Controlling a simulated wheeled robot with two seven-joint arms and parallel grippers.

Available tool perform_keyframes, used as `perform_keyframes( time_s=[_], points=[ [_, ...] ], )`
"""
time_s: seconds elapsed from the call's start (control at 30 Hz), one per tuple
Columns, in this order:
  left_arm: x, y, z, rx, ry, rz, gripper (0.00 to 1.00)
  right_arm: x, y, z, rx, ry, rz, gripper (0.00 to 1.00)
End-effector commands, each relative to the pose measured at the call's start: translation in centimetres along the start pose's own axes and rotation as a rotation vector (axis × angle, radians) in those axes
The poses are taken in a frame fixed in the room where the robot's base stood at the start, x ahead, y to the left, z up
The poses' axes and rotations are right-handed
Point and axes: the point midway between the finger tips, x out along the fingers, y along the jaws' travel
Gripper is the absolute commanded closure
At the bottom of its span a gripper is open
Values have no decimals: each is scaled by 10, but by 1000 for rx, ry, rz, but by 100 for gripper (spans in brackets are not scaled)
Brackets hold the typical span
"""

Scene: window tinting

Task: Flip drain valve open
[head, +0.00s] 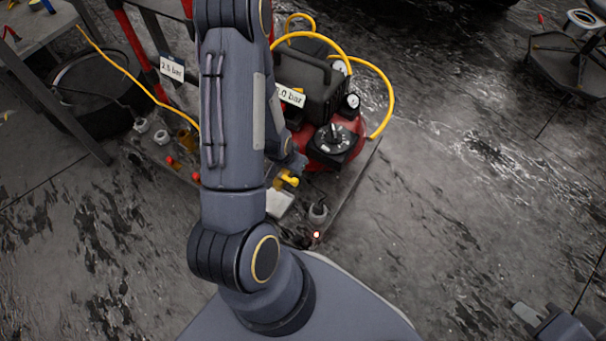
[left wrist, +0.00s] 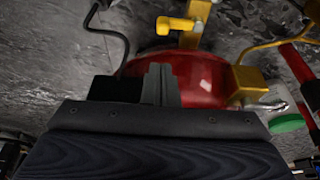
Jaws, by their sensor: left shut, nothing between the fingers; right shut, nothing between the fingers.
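A red compressor tank (head: 326,150) stands on a low platform in the head view; it also shows in the left wrist view (left wrist: 198,72). A small yellow valve lever (head: 290,180) sticks out beside it, low and near my left arm. What looks like the same yellow lever with its brass-coloured body shows at the top of the left wrist view (left wrist: 176,26). My left gripper (left wrist: 160,84) is shut and empty, in front of the tank and apart from the lever. My arm mostly hides it in the head view. My right gripper (head: 524,311) is shut and empty at the lower right, far from the compressor.
Yellow hoses (head: 384,90), a black box, gauges (head: 352,101) and a black knob (head: 335,140) crowd the compressor top. A workbench (head: 35,30) and black tub (head: 98,92) stand left. A stand (head: 570,65) is at upper right. The floor at right is mostly clear.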

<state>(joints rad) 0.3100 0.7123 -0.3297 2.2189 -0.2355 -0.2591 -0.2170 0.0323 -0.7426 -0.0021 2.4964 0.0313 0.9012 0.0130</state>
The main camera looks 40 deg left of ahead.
Motion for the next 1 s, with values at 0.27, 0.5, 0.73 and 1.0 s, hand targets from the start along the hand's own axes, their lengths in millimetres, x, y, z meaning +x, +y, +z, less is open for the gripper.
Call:
perform_keyframes(
  time_s=[0.27,0.5,0.73,1.0],
  points=[
    [2,0,0,0,0,1,100,1,0,0,0,0,0,100],
    [37,0,2,-1,-2,2,100,15,7,8,0,0,0,100],
    [78,1,2,0,-2,1,100,31,14,15,0,0,0,100],
    [99,1,0,-1,-1,1,100,37,17,19,0,0,0,100]
  ],
)
